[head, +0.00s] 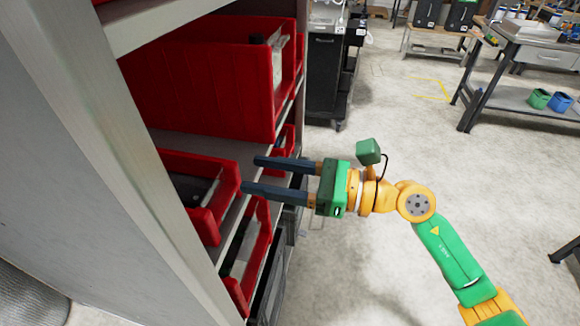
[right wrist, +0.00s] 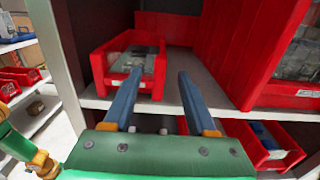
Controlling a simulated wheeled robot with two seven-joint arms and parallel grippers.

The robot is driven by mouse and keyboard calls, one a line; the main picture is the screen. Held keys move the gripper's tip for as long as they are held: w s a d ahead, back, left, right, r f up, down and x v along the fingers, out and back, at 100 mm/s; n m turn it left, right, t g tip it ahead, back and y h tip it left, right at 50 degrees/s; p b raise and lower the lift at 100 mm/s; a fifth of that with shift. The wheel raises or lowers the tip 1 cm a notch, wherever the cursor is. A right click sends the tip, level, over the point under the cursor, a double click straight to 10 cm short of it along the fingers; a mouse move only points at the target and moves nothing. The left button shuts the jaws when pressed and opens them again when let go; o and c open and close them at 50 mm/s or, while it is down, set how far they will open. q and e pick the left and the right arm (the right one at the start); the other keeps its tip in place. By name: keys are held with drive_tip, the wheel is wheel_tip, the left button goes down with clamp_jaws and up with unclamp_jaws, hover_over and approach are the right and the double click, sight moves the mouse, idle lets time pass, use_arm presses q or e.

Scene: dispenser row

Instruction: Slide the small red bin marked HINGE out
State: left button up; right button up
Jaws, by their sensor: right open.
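A small red bin (head: 228,203) sits on the middle shelf, near the left upright. In the right wrist view the same small bin (right wrist: 97,68) holds grey contents and has a pale label on its front, whose lettering I cannot read. My right gripper (head: 252,174) is open and empty, its fingers pointing into the shelf near the bin's front. In the wrist view the right gripper (right wrist: 160,74) has its left finger overlapping the bin front and its right finger to the right of the bin. I cannot tell whether they touch. My left gripper is not in view.
A large red bin (head: 190,75) stands to the right of the small bin in the wrist view. Another red bin (right wrist: 292,152) is on the shelf below. The shelf board (right wrist: 182,62) has bare space beside the small bin. Open floor (head: 370,140) lies outside the rack.

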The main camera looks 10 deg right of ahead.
drive_tip(key=shift+p+x, duration=0.4)
drive_tip(key=shift+x, duration=1)
clamp_jaws()
idle(0.4)
